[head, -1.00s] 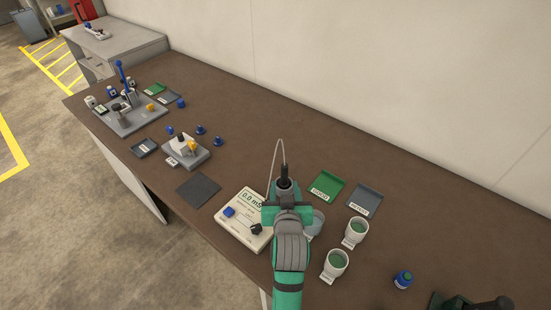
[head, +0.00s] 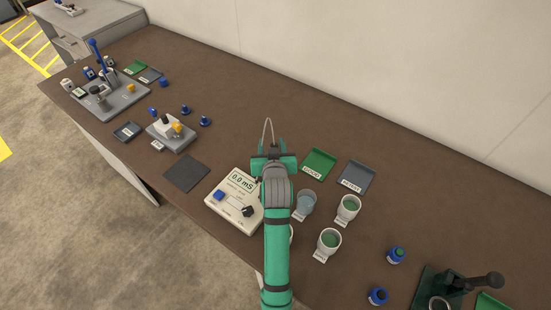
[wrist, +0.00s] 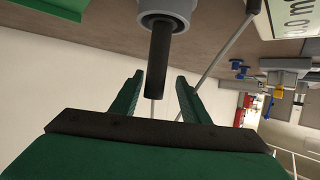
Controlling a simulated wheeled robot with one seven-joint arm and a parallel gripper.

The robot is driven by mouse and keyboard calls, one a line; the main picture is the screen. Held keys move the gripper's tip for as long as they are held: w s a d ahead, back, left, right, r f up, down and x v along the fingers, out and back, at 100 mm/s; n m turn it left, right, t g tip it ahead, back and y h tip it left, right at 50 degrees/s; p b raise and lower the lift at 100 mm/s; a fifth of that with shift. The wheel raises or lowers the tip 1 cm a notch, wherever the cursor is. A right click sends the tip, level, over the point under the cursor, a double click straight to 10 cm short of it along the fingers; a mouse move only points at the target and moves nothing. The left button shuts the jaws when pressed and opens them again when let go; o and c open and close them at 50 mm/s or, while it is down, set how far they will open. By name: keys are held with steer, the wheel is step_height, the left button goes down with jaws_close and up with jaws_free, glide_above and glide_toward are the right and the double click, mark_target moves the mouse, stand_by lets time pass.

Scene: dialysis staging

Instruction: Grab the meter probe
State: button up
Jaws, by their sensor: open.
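The meter probe (wrist: 158,58) is a dark rod standing out of a grey round holder (wrist: 166,12) in the wrist view. My gripper (wrist: 158,80) is open, with one green finger on each side of the rod's free end. I cannot tell whether either finger touches it. In the head view my gripper (head: 273,150) hides the probe, and only a thin cable loop (head: 268,128) shows behind it. The white meter (head: 232,203), reading 0.0 mS, lies just left of my arm.
Cups (head: 347,209) of green liquid and a clear-looking cup (head: 305,203) stand right of my arm. Green (head: 319,163) and grey (head: 356,176) trays lie behind them. A dark mat (head: 186,173) is left of the meter. The wall side of the bench is clear.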

steer(key=shift+w+d+f, duration=0.2)
steer(key=shift+w+f, duration=0.05)
steer(key=shift+w, duration=0.25)
steer(key=shift+w+d+f, duration=0.2)
steer(key=shift+w, duration=0.3)
jaws_close()
steer(key=shift+r, duration=0.15)
